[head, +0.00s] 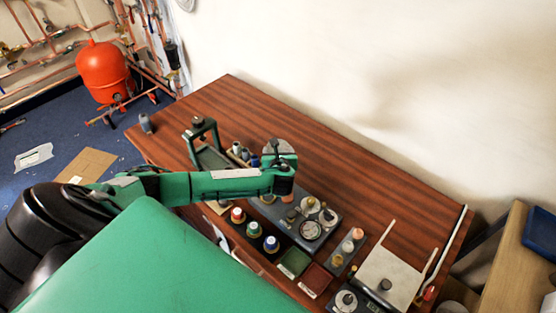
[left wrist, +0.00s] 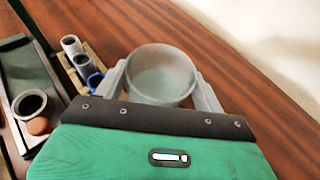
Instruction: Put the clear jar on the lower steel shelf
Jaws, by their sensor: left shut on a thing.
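The clear jar (left wrist: 160,72) is a wide, round, see-through vessel with an open top. In the left wrist view my left gripper (left wrist: 161,86) has one finger on each side of it and is shut on it. In the head view the jar (head: 278,147) shows as a pale round shape at the end of my left arm, over the wooden table. My left gripper (head: 281,161) is partly hidden there by the wrist. I cannot tell if the jar touches the table. I cannot make out a steel shelf in either view. My right gripper is out of view.
The wooden table (head: 330,170) has bare room behind the jar, towards the white wall. A grey tray with round items (head: 318,215), several small bottles (head: 254,229) and a pale board (head: 392,278) crowd its front. A dark frame (head: 203,140) stands left of the jar.

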